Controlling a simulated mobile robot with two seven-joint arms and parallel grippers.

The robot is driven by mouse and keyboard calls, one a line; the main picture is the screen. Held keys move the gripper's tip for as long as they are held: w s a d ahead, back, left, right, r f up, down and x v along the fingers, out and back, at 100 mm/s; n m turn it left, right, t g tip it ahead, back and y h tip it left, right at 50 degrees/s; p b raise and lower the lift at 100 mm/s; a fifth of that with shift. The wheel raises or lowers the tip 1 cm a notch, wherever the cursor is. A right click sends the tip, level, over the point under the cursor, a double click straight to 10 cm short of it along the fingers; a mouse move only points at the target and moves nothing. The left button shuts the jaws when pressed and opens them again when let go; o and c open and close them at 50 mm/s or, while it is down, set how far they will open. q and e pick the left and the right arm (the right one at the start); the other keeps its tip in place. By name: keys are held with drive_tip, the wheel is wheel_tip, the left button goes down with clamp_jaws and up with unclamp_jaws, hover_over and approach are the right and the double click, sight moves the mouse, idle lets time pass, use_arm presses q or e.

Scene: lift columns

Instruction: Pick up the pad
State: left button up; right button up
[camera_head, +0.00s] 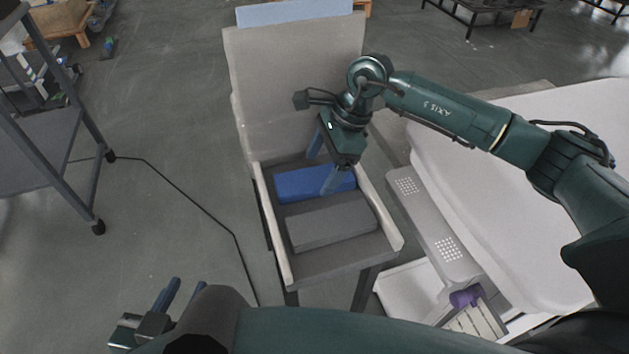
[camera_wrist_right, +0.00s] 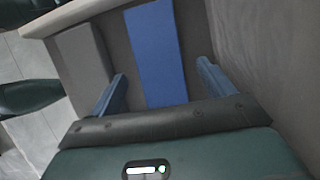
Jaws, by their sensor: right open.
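A flat blue pad (camera_head: 300,184) lies in the grey chair-like seat (camera_head: 325,262), close to its tall back panel. A thicker grey pad (camera_head: 330,225) lies in front of it. My right gripper (camera_head: 326,163) is open and points down over the blue pad, its two blue fingers spread apart. In the right wrist view, the blue pad (camera_wrist_right: 155,50) runs between the fingers of my right gripper (camera_wrist_right: 161,72), with space on both sides; the grey pad (camera_wrist_right: 82,60) is to the left. My left gripper (camera_head: 181,291) is open and empty at the bottom left, far from the pads.
The seat's raised side walls (camera_head: 273,225) and back panel (camera_head: 293,95) bound the space around the pads. A white bed-like surface (camera_head: 490,170) with a grey perforated panel (camera_head: 425,225) stands at the right. A grey cart (camera_head: 60,140) stands at the left. Open floor lies between cart and seat, crossed by a cable.

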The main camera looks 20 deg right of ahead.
sight(315, 181)
drive_tip(key=shift+x, duration=1.25)
drive_tip(key=shift+c, duration=0.3)
drive_tip(key=c, duration=1.1)
